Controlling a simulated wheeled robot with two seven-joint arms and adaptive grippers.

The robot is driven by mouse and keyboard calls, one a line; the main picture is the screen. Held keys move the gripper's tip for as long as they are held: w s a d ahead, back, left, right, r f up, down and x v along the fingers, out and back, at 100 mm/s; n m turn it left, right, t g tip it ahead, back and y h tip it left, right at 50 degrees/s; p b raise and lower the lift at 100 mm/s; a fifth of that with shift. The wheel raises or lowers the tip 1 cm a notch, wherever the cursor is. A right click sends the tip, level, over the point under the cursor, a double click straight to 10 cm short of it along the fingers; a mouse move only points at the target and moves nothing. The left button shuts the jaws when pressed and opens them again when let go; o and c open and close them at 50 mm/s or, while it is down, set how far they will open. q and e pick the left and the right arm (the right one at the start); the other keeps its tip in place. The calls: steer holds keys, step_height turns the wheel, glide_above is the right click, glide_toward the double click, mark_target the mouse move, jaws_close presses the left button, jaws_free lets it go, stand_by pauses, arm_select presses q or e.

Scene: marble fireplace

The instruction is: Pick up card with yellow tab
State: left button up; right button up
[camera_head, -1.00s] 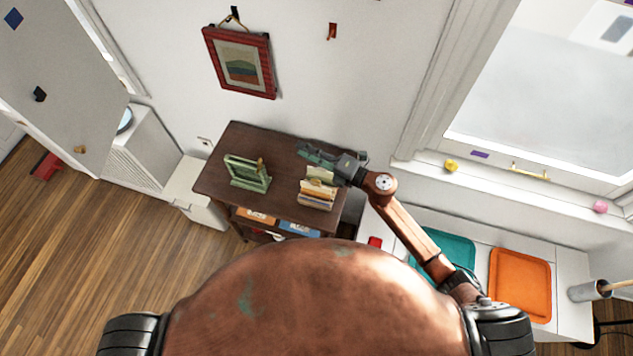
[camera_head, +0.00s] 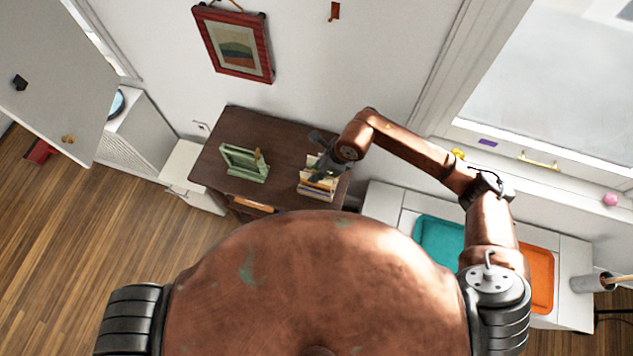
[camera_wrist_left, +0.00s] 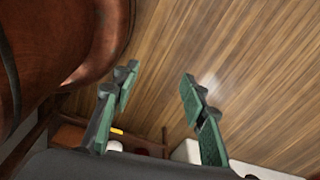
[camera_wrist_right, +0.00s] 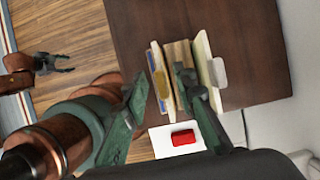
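A small card holder (camera_head: 316,190) with upright cards stands at the right side of the dark wooden table. In the right wrist view it holds several cards, and a yellow tab (camera_wrist_right: 160,86) shows on the left part. A pale tab (camera_wrist_right: 218,72) sticks out at the right. My right gripper (camera_head: 322,168) is above the holder. In the right wrist view its fingers (camera_wrist_right: 160,76) are apart with nothing held, the right finger covering part of the holder. My left gripper (camera_wrist_left: 160,85) is open and empty above the floor; it is outside the head view.
The dark table (camera_head: 285,140) also bears a green stand (camera_head: 243,162) to the left, with bare wood between. A red block (camera_wrist_right: 183,137) lies on a white surface nearby. A teal tray (camera_head: 438,243) and an orange tray (camera_head: 542,280) lie at the right.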

steer(key=shift+x, duration=0.85)
steer(key=x, duration=0.1)
steer(key=p+x, duration=0.1)
steer(key=x, duration=0.2)
steer(key=shift+d+f+p, duration=0.2)
steer(key=shift+f+p, duration=0.1)
steer(key=shift+a+f, duration=0.2)
steer(key=shift+f, duration=0.15)
arm_select(q)
steer(key=shift+w+r, duration=0.85)
steer(key=shift+r, duration=0.05)
arm_select(e)
jaws_close()
